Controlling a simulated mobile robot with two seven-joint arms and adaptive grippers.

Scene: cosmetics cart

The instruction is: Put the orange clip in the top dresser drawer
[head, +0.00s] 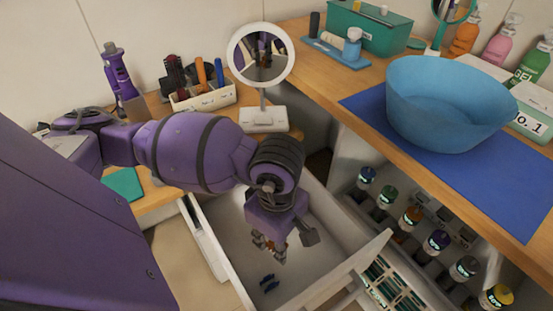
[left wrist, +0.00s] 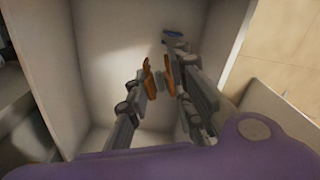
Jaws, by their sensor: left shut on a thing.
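The white drawer (head: 345,268) is pulled open below the wooden top. My left gripper (head: 268,245) points down inside the drawer's outline in the head view. It is shut on the orange clip, which shows as orange parts between the fingertips in the left wrist view (left wrist: 149,78). The fingers partly cover the clip. Small dark blue clips (head: 268,283) lie on the drawer floor, and a bit of blue shows beyond the fingers in the left wrist view (left wrist: 174,36). My right gripper is in neither view.
A round mirror (head: 262,118) and a white organizer (head: 206,98) with brushes stand behind the drawer. A blue bowl (head: 447,135) sits on a blue mat at right. Several bottles (head: 411,217) stand on the lower shelf. The drawer floor is mostly clear.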

